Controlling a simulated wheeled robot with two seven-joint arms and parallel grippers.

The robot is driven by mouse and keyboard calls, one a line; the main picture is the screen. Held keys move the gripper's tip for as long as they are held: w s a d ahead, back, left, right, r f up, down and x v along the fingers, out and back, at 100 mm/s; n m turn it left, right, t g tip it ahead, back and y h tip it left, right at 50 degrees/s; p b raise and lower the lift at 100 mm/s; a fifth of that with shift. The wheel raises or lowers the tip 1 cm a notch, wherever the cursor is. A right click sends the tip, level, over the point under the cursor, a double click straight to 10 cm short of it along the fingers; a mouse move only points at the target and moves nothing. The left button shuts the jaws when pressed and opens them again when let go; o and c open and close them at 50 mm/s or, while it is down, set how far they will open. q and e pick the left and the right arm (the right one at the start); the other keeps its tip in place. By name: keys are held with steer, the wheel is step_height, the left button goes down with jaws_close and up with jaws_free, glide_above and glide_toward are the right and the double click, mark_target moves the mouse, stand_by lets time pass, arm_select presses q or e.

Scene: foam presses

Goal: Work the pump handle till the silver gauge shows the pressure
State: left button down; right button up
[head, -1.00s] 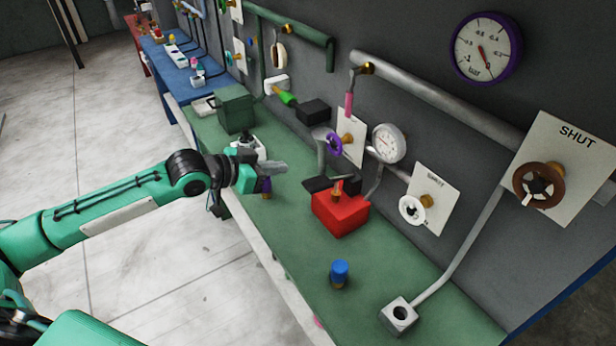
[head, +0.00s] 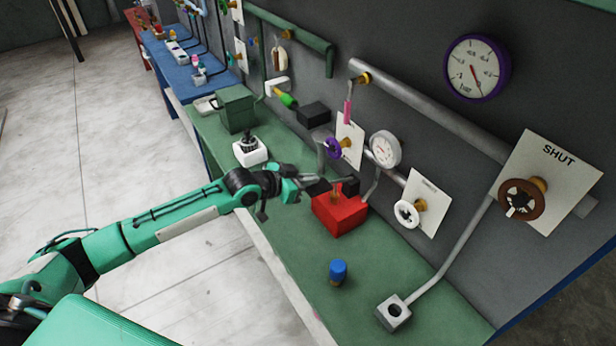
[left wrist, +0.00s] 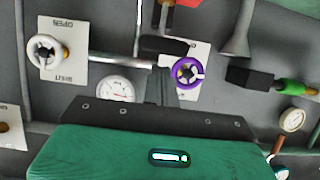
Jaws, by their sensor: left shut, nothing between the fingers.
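The pump is a red box (head: 342,216) on the green bench, with a black handle (head: 351,187) across its top. The handle also shows as a dark bar in the left wrist view (left wrist: 164,45), with part of the red body (left wrist: 188,3). My left gripper (head: 325,182) is shut and empty, close to the handle on the box's left side. I cannot tell whether it touches the handle. The silver gauge (head: 385,149) has a white dial on the wall pipe behind the pump. It also shows in the left wrist view (left wrist: 115,89). Its reading is too small to tell.
A purple-rimmed gauge (head: 477,68) hangs higher on the wall. Purple (head: 333,147), white (head: 406,213) and brown (head: 521,200) valve wheels sit behind and right. A blue-capped piece (head: 338,271) and a grey block (head: 393,312) stand on the bench. A white-based device (head: 250,152) stands left.

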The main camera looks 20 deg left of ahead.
arm_select(q)
steer(key=shift+s+a+f, duration=0.1)
steer(key=shift+s+f, duration=0.05)
steer(key=shift+f, duration=0.35)
